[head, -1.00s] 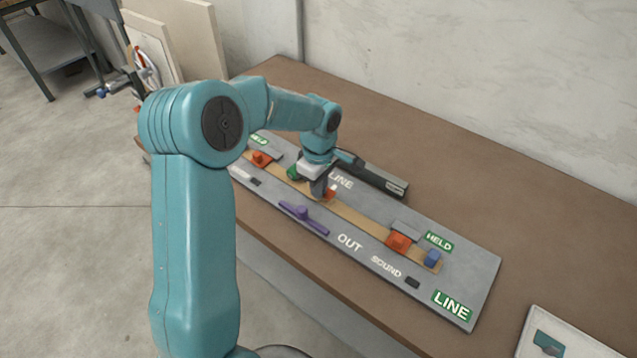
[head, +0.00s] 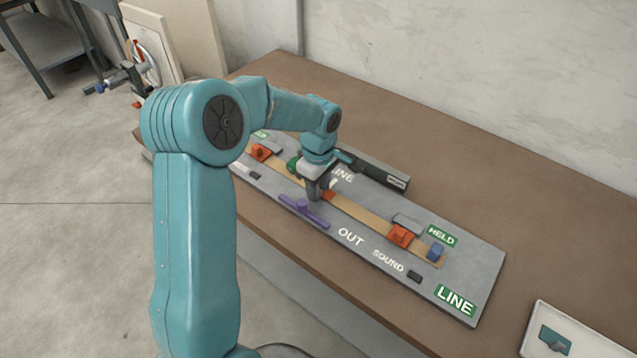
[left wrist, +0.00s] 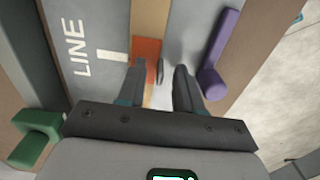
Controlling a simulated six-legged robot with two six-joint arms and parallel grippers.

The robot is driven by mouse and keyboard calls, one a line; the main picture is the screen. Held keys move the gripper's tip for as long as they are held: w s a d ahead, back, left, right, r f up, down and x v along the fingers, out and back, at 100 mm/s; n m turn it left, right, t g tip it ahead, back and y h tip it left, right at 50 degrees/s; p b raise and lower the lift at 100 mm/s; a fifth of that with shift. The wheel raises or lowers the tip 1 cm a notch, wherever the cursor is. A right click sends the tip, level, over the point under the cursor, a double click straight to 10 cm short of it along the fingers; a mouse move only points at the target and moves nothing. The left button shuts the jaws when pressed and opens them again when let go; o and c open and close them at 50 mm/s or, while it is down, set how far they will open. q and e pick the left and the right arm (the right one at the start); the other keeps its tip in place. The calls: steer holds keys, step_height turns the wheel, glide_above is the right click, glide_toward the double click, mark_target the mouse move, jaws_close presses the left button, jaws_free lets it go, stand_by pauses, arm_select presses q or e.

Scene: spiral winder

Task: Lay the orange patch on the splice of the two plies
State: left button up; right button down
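The orange patch (head: 329,196) lies flat across the tan ply strip (head: 362,217) on the grey panel. It also shows in the left wrist view (left wrist: 147,48), beside a white mark. My left gripper (head: 314,199) is low over the panel, on the purple handle's side of the patch. In the left wrist view my left gripper's fingers (left wrist: 160,76) are apart, with nothing seen held between them. The near finger edges overlap the patch's lower part in that view, so contact cannot be told. The splice line itself is not visible. My right gripper is not in view.
A purple handle (head: 304,211) lies close by on the panel's near side. Orange clamps (head: 400,235) sit at both strip ends, with a blue block (head: 436,251) at the right. A green piece (left wrist: 36,135) and a dark bar (head: 378,174) lie behind. The brown table (head: 430,140) is clear at the back.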

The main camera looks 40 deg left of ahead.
arm_select(q)
step_height(320, 180, up, 16)
steer(key=p, duration=0.1)
steer(key=shift+r, duration=0.15)
stand_by(0.3)
